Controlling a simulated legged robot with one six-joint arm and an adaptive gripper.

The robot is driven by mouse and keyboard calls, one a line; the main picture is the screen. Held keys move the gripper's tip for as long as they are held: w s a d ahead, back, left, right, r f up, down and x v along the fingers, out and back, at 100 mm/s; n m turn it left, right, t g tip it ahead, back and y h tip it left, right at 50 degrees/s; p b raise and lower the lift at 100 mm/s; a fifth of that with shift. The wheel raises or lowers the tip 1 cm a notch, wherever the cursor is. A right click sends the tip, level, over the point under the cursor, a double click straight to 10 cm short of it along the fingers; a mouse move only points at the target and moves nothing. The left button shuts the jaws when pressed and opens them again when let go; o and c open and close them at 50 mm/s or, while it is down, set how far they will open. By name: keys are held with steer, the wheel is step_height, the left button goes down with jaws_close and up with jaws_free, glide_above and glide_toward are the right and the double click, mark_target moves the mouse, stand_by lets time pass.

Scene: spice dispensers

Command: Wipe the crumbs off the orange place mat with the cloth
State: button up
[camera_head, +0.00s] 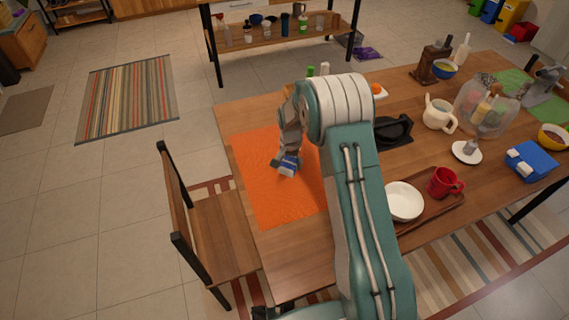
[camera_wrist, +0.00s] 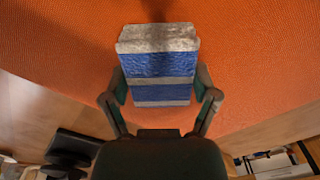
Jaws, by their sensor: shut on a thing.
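The orange place mat (camera_head: 262,190) lies on the wooden table near its left edge, partly hidden behind my arm. My gripper (camera_head: 286,166) is over the upper middle of the mat. It is shut on a folded cloth (camera_head: 288,167) with blue and grey stripes. In the wrist view the cloth (camera_wrist: 158,66) sits between the two fingers of my gripper (camera_wrist: 160,95), with the orange mat (camera_wrist: 60,70) behind it. I cannot tell whether the cloth touches the mat. No crumbs can be made out in either view.
A black object (camera_head: 394,131), a white bowl (camera_head: 404,201) and a red mug (camera_head: 444,182) on a wooden tray stand right of my arm. A teapot (camera_head: 438,114) and a blue box (camera_head: 533,160) are farther right. A chair (camera_head: 215,235) stands at the table's left edge.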

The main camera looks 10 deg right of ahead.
steer(key=shift+w+d, duration=0.2)
steer(key=shift+d, duration=0.8)
steer(key=shift+w+d, duration=0.15)
steer(key=shift+d, duration=0.85)
steer(key=shift+r, duration=0.1)
steer(key=shift+r, duration=2.95)
steer(key=shift+r, duration=0.1)
step_height(320, 180, up, 3)
steer(key=shift+f, duration=0.1)
